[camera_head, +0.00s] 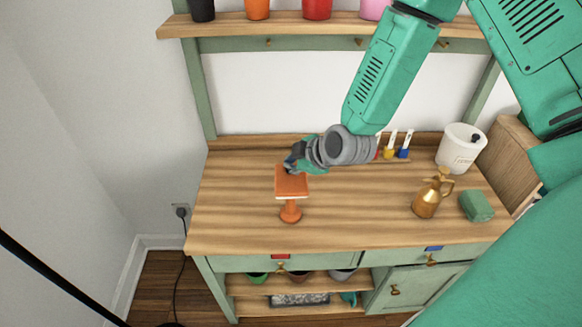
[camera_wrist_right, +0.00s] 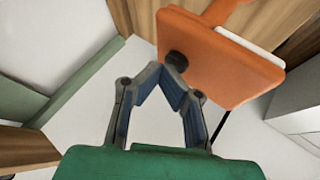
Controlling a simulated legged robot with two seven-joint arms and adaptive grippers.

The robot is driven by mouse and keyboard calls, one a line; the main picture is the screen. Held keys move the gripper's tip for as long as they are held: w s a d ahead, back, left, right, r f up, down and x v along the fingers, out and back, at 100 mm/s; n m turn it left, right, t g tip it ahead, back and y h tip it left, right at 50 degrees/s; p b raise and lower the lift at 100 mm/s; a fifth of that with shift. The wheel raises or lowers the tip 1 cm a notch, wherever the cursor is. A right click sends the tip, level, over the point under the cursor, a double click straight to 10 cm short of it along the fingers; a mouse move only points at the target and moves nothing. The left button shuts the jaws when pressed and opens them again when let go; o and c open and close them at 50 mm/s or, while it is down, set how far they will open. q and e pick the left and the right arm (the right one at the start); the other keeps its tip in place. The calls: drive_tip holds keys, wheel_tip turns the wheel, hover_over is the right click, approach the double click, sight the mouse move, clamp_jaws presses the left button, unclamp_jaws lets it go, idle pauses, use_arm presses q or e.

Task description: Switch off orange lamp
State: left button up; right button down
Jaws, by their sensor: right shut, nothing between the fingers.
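The orange lamp (camera_head: 291,183) stands upright on the wooden worktop, left of its middle, with a flat square head, a pale band under it and a round base. In the right wrist view its orange head (camera_wrist_right: 220,62) fills the upper right, with a round black button (camera_wrist_right: 177,60) on it. My right gripper (camera_head: 291,164) is at the far upper edge of the lamp head. Its fingers (camera_wrist_right: 168,73) are shut and empty, their tips meeting right by the button. I cannot tell whether they touch it. My left gripper is not in view.
A brass can (camera_head: 426,198), a green block (camera_head: 476,206) and a white bucket (camera_head: 460,148) stand on the right of the worktop (camera_head: 350,212). Small paint pots (camera_head: 389,150) sit at the back. A shelf (camera_head: 280,27) with coloured pots runs above. The worktop's middle front is clear.

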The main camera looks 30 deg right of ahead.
idle(0.4)
drive_tip(key=shift+r+p, duration=0.35)
drive_tip(key=shift+p, duration=0.1)
wheel_tip(320, 180, up, 6)
drive_tip(key=p, duration=0.5)
idle(0.4)
